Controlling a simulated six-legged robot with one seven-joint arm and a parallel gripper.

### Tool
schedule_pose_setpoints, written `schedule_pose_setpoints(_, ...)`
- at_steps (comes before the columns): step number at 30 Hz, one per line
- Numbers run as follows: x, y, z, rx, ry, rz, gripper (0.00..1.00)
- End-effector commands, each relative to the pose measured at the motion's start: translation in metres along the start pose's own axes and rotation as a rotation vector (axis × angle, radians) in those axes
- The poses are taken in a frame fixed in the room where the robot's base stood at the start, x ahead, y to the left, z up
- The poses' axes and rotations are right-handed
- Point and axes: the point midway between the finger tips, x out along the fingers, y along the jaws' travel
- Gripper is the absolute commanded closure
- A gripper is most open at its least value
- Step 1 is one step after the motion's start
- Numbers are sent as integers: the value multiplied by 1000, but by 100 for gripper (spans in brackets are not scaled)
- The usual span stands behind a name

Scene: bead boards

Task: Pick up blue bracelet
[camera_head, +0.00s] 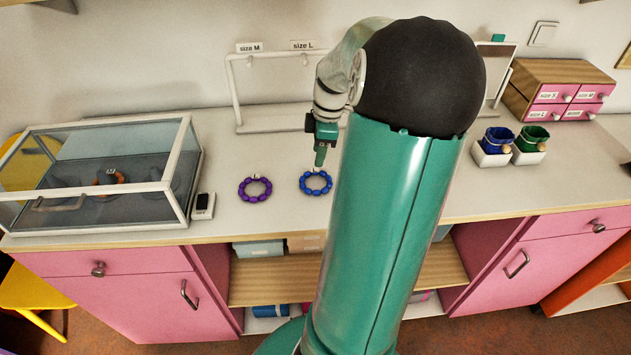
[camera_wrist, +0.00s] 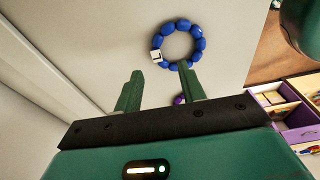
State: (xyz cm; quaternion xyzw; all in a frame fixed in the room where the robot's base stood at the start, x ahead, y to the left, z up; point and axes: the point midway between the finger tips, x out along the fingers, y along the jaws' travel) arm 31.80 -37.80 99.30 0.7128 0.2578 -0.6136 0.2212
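The blue bracelet (camera_head: 316,183) lies flat on the white counter, a ring of beads with a small white tag at its back edge. It also shows in the wrist view (camera_wrist: 199,42), beyond my fingertips. My gripper (camera_head: 320,158) is just behind and above it in the head view, pointing down. In the wrist view my gripper (camera_wrist: 158,80) has its two green fingers spread apart with nothing between them. The right finger's tip overlaps the bracelet's near edge in that picture. I cannot tell if they touch.
A purple bracelet (camera_head: 255,188) lies left of the blue one. A glass case (camera_head: 100,215) stands at the left, with a small dark device (camera_head: 203,205) beside it. A white rack (camera_head: 236,90) stands behind. Two pots (camera_head: 493,150) and a drawer box (camera_head: 556,80) stand at the right.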

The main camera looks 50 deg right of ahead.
Motion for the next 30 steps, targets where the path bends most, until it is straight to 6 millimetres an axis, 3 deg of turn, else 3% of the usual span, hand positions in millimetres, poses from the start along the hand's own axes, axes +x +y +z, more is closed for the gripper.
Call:
schedule_pose_setpoints(5, 13, 2, 0, 0, 1, -1, 60)
schedule_pose_setpoints(14, 55, 5, 1, -1, 1, -1, 60)
schedule_pose_setpoints(22, 59, 5, 1, 0, 0, 2, 60)
schedule_pose_setpoints(23, 59, 5, 1, 0, 0, 2, 62)
schedule_pose_setpoints(28, 59, 5, 1, 0, 0, 2, 95)
schedule_pose_setpoints(30, 59, 5, 1, 0, 0, 2, 100)
